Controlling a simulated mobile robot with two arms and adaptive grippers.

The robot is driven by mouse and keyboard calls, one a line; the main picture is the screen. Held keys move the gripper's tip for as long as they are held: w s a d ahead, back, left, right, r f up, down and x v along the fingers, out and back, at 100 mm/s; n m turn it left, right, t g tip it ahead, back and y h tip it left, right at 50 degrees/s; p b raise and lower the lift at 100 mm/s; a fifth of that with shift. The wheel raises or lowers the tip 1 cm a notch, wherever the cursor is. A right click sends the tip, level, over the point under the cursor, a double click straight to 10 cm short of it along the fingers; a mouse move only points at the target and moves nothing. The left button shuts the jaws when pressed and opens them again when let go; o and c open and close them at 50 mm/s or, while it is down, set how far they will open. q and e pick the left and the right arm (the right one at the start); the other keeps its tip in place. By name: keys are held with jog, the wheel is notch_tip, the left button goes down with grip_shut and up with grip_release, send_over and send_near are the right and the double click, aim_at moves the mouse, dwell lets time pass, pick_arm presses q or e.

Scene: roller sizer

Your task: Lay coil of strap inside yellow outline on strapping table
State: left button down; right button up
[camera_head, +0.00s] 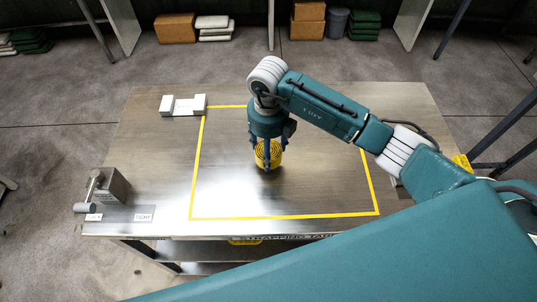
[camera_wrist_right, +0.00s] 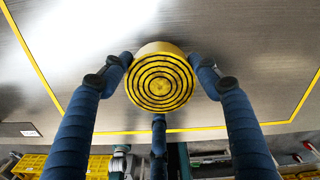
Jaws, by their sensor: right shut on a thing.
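The coil of strap (camera_head: 268,154) is a yellow roll with dark spiral lines. My right gripper (camera_head: 268,160) is shut on it, with fingers around its sides. In the right wrist view the coil (camera_wrist_right: 160,78) sits between the blue fingers of my right gripper (camera_wrist_right: 161,80). The yellow outline (camera_head: 285,216) is a large rectangle on the metal strapping table (camera_head: 150,150). The coil appears over the inside of the outline; whether it touches the table top I cannot tell. My left gripper is not in view.
A white block-shaped holder (camera_head: 184,106) stands at the table's back left, by the outline's corner. A grey device with a handle (camera_head: 108,188) stands at the front left, near a label reading TIGHT (camera_head: 144,217). The table inside the outline is otherwise clear.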

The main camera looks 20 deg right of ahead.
notch_tip(320, 180, down, 3)
jog(key=shift+f+p, duration=0.2)
jog(key=shift+p, duration=0.1)
jog(key=shift+f, duration=0.2)
jog(key=o, duration=1.2)
jog(key=shift+r, duration=0.1)
